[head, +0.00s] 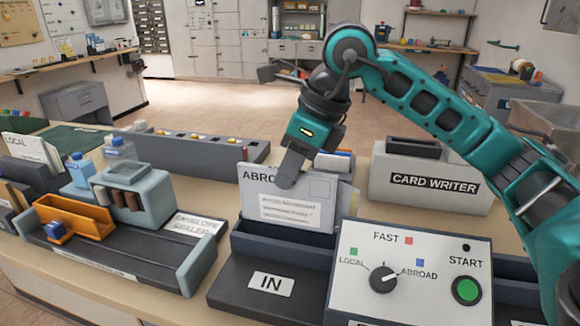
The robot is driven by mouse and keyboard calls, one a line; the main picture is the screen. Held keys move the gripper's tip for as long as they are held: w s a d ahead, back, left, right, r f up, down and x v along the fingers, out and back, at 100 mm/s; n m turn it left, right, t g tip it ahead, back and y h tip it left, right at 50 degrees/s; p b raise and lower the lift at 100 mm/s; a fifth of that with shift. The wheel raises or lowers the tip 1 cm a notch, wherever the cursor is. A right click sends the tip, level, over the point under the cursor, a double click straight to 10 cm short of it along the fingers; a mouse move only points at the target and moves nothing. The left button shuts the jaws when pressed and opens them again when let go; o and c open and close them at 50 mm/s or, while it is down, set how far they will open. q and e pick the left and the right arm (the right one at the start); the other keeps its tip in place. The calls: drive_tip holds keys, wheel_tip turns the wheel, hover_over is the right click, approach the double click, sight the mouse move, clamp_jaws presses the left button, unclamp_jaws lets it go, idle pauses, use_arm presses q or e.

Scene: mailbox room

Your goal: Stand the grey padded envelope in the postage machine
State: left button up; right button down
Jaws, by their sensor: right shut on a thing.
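The grey padded envelope (292,210), with printed lines and a stamp box on its face, is upright just behind the IN side of the postage machine (412,255). My right gripper (291,170) comes down from above and is shut on its top edge. The envelope's lower edge meets the dark slot (283,242) in the picture; I cannot tell if it is inside or behind it. The machine's white panel has a dial (383,279), FAST, LOCAL and ABROAD lamps, and a green START button (467,290). My left gripper is not in view.
A card writer (432,185) stands behind the machine at the right. The envelope sealer (125,235) with an orange tray (72,220) is at the left. A grey strip (200,150) with yellow knobs lies behind. An ABROAD label (258,175) shows beside the gripper.

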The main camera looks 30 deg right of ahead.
drive_tip(key=shift+f, duration=0.2)
drive_tip(key=shift+f+b, duration=1.4)
drive_tip(key=shift+f, duration=0.1)
drive_tip(key=shift+f+b, duration=1.25)
drive_tip(key=shift+f, duration=0.25)
